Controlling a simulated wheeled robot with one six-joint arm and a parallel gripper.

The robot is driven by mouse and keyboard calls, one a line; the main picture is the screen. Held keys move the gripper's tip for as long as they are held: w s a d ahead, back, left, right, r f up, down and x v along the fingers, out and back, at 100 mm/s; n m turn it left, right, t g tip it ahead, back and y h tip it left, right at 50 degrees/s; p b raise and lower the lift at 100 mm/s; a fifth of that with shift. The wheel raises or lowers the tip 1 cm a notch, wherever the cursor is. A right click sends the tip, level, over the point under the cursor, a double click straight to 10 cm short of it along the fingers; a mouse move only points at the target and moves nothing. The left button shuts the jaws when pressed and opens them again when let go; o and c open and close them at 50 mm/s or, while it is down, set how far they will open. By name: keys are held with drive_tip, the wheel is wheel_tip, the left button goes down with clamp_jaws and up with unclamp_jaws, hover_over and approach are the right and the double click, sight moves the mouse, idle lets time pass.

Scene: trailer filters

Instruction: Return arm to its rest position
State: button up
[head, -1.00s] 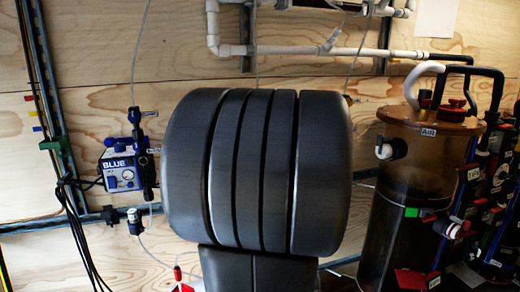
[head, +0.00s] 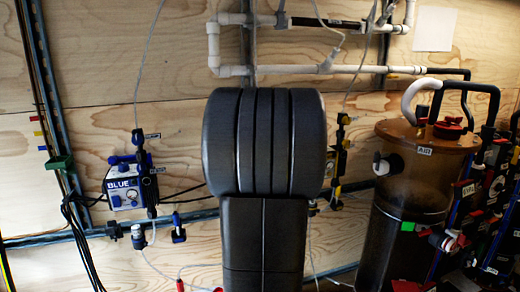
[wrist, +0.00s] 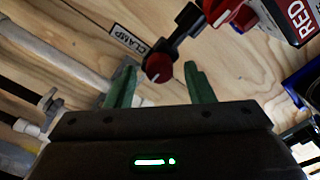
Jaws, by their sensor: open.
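My gripper (wrist: 160,80) shows in the wrist view with two green fingers spread apart. A red knob (wrist: 158,67) on a black fitting appears in the gap between the fingertips; I cannot tell how far beyond them it is. The fingers do not close on anything. In the head view my arm (head: 262,145) stands upright in the middle, a dark rounded joint above a boxy link. It hides my gripper and part of the wall behind.
A plywood wall carries a blue-labelled pump (head: 123,187) at left, white pipes (head: 290,70) above, and a brown-topped tank (head: 410,190) at right. The wrist view shows a "CLAMP" label (wrist: 129,38) and a box marked RED (wrist: 298,18) close by.

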drive_tip(key=m+p, duration=0.6)
drive_tip(key=shift+r, duration=0.3)
drive_tip(key=shift+d+f+m+p, duration=0.1)
drive_tip(key=shift+f+m+p, duration=0.1)
drive_tip(key=shift+m+p, duration=1)
